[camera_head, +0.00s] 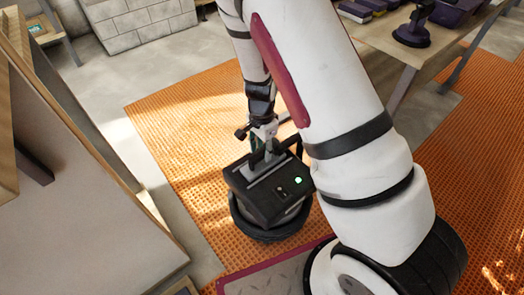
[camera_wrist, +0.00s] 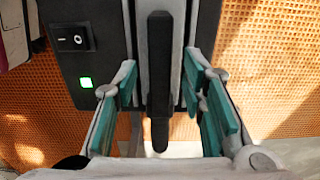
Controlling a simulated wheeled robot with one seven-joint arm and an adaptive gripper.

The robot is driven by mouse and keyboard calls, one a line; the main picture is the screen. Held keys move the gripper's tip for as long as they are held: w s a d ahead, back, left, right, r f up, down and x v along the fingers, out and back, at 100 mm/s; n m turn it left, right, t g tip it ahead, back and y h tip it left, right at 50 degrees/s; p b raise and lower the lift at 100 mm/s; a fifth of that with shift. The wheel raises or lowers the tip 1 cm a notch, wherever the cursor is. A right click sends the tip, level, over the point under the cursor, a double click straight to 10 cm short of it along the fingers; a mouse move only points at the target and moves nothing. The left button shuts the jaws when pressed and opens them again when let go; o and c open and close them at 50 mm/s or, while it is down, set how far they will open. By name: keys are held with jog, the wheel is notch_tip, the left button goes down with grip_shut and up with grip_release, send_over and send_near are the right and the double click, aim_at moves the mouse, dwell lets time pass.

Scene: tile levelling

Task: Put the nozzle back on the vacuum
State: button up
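The vacuum (camera_head: 262,205) is a black box with a round black base, standing on the orange mat. Its green light and switch also show on the dark box in the wrist view (camera_wrist: 78,55). My gripper (camera_head: 264,152) is pointed down at the top of the box. In the wrist view my gripper (camera_wrist: 160,88) has its teal-padded fingers apart, on either side of a long black bar (camera_wrist: 160,75). Gaps show between the pads and the bar. I cannot tell whether this bar is the nozzle or a handle. I cannot identify the nozzle elsewhere.
A wooden table (camera_head: 395,45) at the upper right holds a black round-based tool (camera_head: 412,32) and other items. A large pale board (camera_head: 90,190) stands at the left. Grey blocks (camera_head: 140,22) are stacked at the back. The orange mat (camera_head: 175,125) is clear left of the vacuum.

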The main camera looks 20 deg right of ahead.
notch_tip(320, 180, up, 9)
jog(key=p, duration=0.4)
notch_tip(320, 180, up, 12)
jog(key=r+n+y, duration=0.1)
jog(key=n+y, duration=0.1)
jog(key=n, duration=0.2)
send_over(262, 153)
jog(key=s+a, duration=0.4)
jog(key=s, duration=0.1)
jog(key=s+r+n+y, duration=0.1)
jog(key=s+r+n, duration=0.2)
jog(key=s+r, duration=0.45)
jog(key=s+d+r+n+h, duration=0.1)
jog(key=s+d+r+n, duration=0.1)
jog(key=s, duration=0.7)
jog(key=s+d+r+n+h, duration=0.1)
jog(key=s+r+n, duration=0.4)
jog(key=s, duration=0.5)
jog(key=shift+s+d+r+h, duration=0.3)
jog(key=shift+d+r+h, duration=0.1)
jog(key=shift+r+h, duration=0.1)
notch_tip(262, 153, up, 30)
jog(key=t+p, duration=0.4)
jog(key=p, duration=2.4)
jog(key=shift+d, duration=0.25)
